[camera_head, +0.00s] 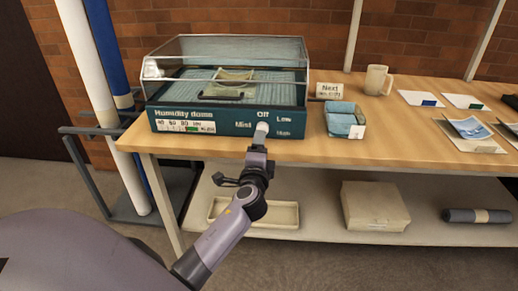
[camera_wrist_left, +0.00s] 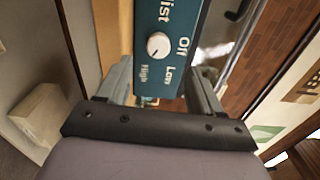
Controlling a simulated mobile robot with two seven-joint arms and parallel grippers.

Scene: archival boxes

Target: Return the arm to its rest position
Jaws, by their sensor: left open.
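The humidity dome (camera_head: 225,85) stands on the left part of the wooden table, with a blue control panel at its front. Its white knob (camera_head: 262,130) sits among the labels Mist, Off, Low and High. My left gripper (camera_head: 257,152) is just in front of the panel by the knob. In the left wrist view the knob (camera_wrist_left: 158,44) shows ahead of the open, empty fingers (camera_wrist_left: 160,88), apart from them. I cannot tell surely which label the knob points to. My right gripper is in neither view.
Right of the dome are a blue-filled box (camera_head: 344,121), a sign (camera_head: 329,91), a mug (camera_head: 377,80) and several cards and prints. The lower shelf holds a tray (camera_head: 275,217), a closed box (camera_head: 374,206) and a dark roll (camera_head: 477,216). Poles stand at the left (camera_head: 88,90).

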